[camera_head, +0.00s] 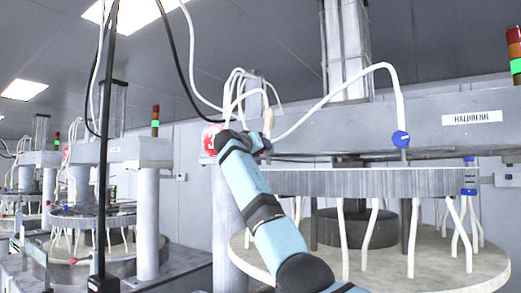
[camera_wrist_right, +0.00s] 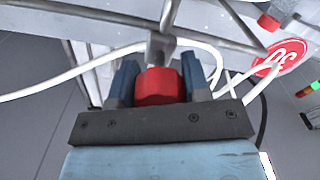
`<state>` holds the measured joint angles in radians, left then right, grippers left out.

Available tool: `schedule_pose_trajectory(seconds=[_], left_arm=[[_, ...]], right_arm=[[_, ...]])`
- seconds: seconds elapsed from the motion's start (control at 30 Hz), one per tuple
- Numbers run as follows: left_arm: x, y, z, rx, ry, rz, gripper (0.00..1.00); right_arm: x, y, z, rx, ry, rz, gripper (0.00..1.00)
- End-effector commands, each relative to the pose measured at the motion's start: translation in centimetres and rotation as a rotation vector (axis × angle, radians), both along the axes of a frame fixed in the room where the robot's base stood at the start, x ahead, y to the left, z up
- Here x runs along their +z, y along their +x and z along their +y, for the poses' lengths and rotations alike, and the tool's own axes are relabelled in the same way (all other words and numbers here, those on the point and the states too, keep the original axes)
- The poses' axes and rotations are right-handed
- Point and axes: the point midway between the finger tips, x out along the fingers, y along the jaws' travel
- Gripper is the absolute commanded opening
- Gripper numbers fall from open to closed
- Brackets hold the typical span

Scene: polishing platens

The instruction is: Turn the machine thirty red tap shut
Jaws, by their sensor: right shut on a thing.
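The red tap (camera_wrist_right: 159,87) shows in the right wrist view as a faceted red knob on a grey metal stem. My right gripper (camera_wrist_right: 160,76) has one dark blue finger on each side of the knob and is shut on it. In the head view my right arm reaches up from the bottom, and its gripper (camera_head: 243,142) is beside the round red sign (camera_head: 210,139) of the machine; the tap is hidden there. The sign also shows in the right wrist view (camera_wrist_right: 281,58), with a white 30 seen tilted. My left gripper is not in view.
White hoses (camera_head: 330,97) arch over the polishing machine near my gripper. A blue round handle (camera_head: 400,139) sits on the beam to the right. Another red knob (camera_wrist_right: 268,22) shows at the top right of the wrist view. The platen (camera_head: 440,260) lies below the arm's right side.

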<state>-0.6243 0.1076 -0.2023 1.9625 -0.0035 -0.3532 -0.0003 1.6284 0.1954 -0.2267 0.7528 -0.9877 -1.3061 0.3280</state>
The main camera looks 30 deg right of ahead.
Motion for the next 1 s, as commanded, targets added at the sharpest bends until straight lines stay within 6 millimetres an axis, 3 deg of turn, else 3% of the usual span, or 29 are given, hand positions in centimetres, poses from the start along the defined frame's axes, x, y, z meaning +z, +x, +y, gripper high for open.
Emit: schedule_pose_trajectory(seconds=[0.6, 1.0], left_arm=[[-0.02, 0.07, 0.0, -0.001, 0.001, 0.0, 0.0], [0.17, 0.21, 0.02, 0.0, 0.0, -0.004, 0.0]], right_arm=[[0.18, -0.04, 0.01, -0.001, -0.222, 0.529, 0.2], [0.17, -0.01, 0.04, -0.001, -0.321, 0.763, 0.2]])
